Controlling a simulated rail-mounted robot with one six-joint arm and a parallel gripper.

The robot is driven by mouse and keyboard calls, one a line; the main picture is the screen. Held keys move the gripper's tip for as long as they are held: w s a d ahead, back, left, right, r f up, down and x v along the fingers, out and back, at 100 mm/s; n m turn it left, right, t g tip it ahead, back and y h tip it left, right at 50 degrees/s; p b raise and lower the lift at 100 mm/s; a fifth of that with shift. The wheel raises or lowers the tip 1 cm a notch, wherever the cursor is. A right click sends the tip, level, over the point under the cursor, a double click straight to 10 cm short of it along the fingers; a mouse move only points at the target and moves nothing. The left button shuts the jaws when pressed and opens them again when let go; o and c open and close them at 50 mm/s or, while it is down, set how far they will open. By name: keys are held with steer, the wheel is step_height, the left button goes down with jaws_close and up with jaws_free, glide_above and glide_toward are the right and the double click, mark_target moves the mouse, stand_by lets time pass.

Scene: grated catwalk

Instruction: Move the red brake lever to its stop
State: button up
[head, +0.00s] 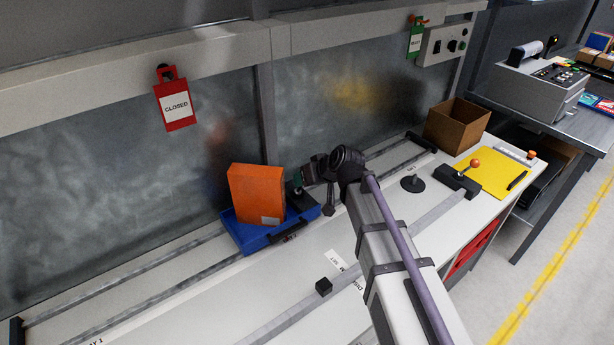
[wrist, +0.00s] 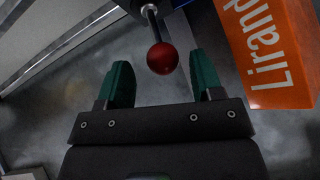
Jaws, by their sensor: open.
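The red brake lever shows in the wrist view as a red ball knob (wrist: 162,58) on a thin dark rod. The knob is between the tips of my gripper's two teal fingers (wrist: 163,70), with gaps on both sides. My gripper is open; in the head view it (head: 299,179) is above a dark lever base (head: 301,202) on the blue carriage (head: 249,238). The red knob is hidden in the head view. I cannot see the lever's stop.
An orange box (head: 256,194) stands on the blue carriage, close left of my gripper; in the wrist view it (wrist: 268,45) is at right. Another lever with an orange knob (head: 475,163) stands further right, near a yellow sheet (head: 492,172) and brown bin (head: 456,126). A small black block (head: 323,287) sits in front.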

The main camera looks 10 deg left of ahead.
steer(key=p+v, duration=0.5)
steer(key=v, duration=0.3)
steer(key=shift+s+d+r, duration=0.15)
steer(key=shift+d+r, duration=0.1)
steer(key=shift+s, duration=0.1)
steer(key=s+d+f+m+g+h, duration=0.2)
steer(key=s+d+m+g+h, duration=0.1)
steer(key=s+d, duration=0.5)
steer(key=s+d+f+m+g+h, duration=0.2)
steer(key=s+d+f+h, duration=0.1)
steer(key=s+d, duration=0.5)
steer(key=d, duration=0.2)
steer(key=shift+s+d+m+g+h, duration=0.3)
steer(key=shift+s+d+m+g, duration=0.05)
steer(key=shift+s+m+g, duration=0.05)
steer(key=shift+c, duration=0.3)
